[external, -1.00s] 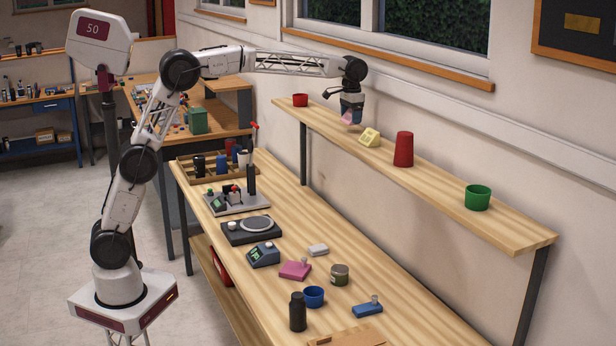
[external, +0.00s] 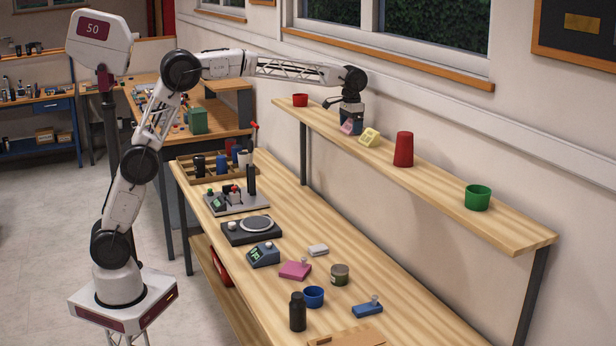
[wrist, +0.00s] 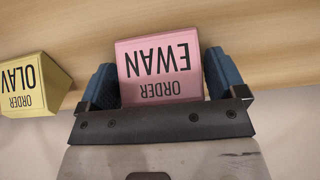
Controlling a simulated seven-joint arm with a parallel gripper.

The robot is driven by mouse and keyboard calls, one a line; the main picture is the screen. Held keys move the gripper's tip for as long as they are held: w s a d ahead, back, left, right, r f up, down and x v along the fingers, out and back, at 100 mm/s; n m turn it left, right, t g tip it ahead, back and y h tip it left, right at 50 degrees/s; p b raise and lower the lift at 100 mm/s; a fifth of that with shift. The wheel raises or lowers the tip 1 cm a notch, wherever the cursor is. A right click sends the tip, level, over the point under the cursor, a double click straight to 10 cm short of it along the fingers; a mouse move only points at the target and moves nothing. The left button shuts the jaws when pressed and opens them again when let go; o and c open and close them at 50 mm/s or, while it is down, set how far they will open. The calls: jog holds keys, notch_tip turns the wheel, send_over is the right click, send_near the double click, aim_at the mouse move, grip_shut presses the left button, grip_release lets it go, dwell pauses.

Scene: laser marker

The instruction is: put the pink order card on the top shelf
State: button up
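The pink order card (external: 348,127) is at the top shelf (external: 440,188), left of the yellow order card (external: 369,137). In the wrist view the pink card (wrist: 160,68) reads "ORDER EWAN" and sits between the two blue fingers of my gripper (wrist: 162,85). The fingers are close along both its sides, and my gripper (external: 349,122) is down at shelf level. The card's underside is hidden, but it looks to be at or very near the shelf surface. The yellow card (wrist: 27,88) reads "ORDER OLAV" and stands apart to the left in the wrist view.
The workbench (external: 385,290) below carries a scale, a pink block (external: 295,270), jars and other tools. The wall is close behind the shelf.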

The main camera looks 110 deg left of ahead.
aim_at(351, 122)
jog(key=shift+o, duration=0.7)
jog(key=shift+r, duration=0.1)
notch_tip(351, 122, up, 12)
dwell(0.3)
jog(key=shift+d, duration=0.1)
dwell(0.8)
